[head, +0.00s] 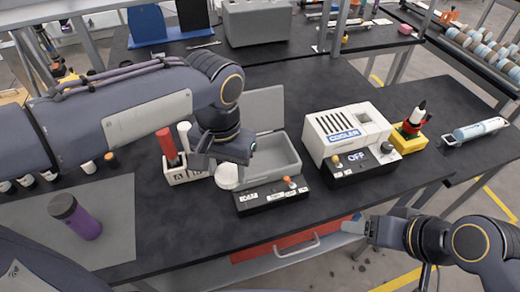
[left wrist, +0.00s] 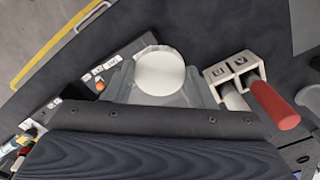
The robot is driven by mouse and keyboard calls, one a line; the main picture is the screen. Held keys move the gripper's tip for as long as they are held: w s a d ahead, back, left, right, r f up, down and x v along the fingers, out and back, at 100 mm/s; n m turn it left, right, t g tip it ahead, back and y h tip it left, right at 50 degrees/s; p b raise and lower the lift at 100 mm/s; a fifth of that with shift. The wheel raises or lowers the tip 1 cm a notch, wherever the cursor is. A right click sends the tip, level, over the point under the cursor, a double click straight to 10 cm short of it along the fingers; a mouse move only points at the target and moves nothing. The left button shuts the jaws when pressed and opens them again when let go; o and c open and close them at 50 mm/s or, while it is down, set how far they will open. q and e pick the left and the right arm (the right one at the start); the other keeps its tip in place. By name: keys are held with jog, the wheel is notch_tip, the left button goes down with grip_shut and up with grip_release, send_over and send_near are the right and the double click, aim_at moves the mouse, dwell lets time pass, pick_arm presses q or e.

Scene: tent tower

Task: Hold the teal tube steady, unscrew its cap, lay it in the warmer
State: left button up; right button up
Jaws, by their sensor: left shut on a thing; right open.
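My left gripper (head: 229,163) points down just left of the warmer and is shut on a white round piece (head: 228,177). In the left wrist view the piece shows as a pale disc (left wrist: 160,73) between the fingers (left wrist: 160,92); I cannot tell whether it is a cap or a jar. The open grey box with a raised lid, likely the warmer (head: 285,158), looks empty. I cannot pick out a teal tube for sure; a light-blue and white cylinder (head: 478,130) lies at the far right. My right gripper (head: 366,230) is open beyond the table's front edge.
A rack (head: 185,175) with a red tube (head: 166,146) and a white tube (head: 184,137) stands left of the gripper. A control box (head: 272,196) fronts the warmer; a cooler (head: 340,130) stands right. A purple bottle (head: 76,217) stands on the grey mat (head: 115,235).

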pick_arm(q)
jog(key=shift+w, duration=0.35)
jog(key=w+d+f+p, duration=0.2)
jog(key=w+d+f, duration=0.2)
jog(key=w, duration=0.4)
send_over(260, 168)
jog(key=f, duration=0.3)
jog(key=s+f, duration=0.1)
jog(key=shift+a+f+p, duration=0.25)
jog(key=shift+a+p, duration=0.05)
jog(key=shift+w+d+f, duration=0.25)
jog(key=shift+w+f, duration=0.3)
jog(key=shift+f, duration=0.15)
notch_tip(260, 168, down, 3)
jog(key=shift+f, duration=0.1)
